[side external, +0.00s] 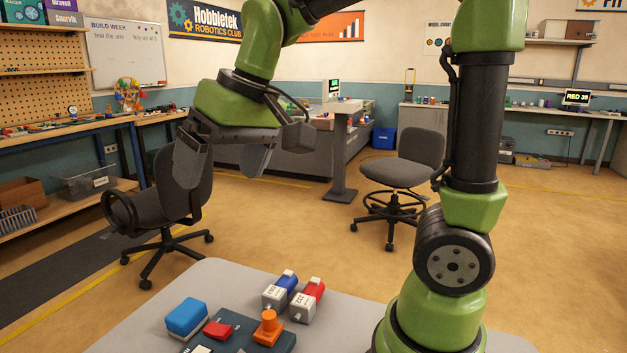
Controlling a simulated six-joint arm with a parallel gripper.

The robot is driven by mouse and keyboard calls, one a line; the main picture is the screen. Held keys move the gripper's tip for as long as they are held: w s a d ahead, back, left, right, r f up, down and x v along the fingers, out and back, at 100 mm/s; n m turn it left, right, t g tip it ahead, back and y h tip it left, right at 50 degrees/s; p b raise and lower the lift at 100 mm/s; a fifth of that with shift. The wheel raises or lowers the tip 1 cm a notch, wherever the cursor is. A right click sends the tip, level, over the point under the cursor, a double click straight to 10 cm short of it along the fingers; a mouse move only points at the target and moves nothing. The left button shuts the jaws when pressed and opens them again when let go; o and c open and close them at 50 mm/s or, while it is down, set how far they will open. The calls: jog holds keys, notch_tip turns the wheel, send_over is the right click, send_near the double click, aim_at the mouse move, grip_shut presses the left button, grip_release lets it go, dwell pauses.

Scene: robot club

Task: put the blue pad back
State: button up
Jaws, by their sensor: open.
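A blue block (186,316), which looks like the blue pad, is near the front of the side external view. It is at the back left corner of a dark tray (246,345) on the grey table. A flat red piece (218,329) and an orange knobbed piece (268,328) sit on the tray. My gripper (222,163) is high above the table, well above the blue block. Its two dark fingers are apart, with nothing between them. The tray's near part is cut off by the picture's lower edge.
Chairs and benches stand farther off.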

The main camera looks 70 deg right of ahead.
jog(key=s+m+t, duration=0.1)
jog(key=s+t, duration=0.1)
jog(key=s, duration=1)
jog(key=shift+a+f+m+t+y, duration=0.15)
jog(key=shift+a+m+t+y, duration=0.15)
jog(key=shift+a+t, duration=0.1)
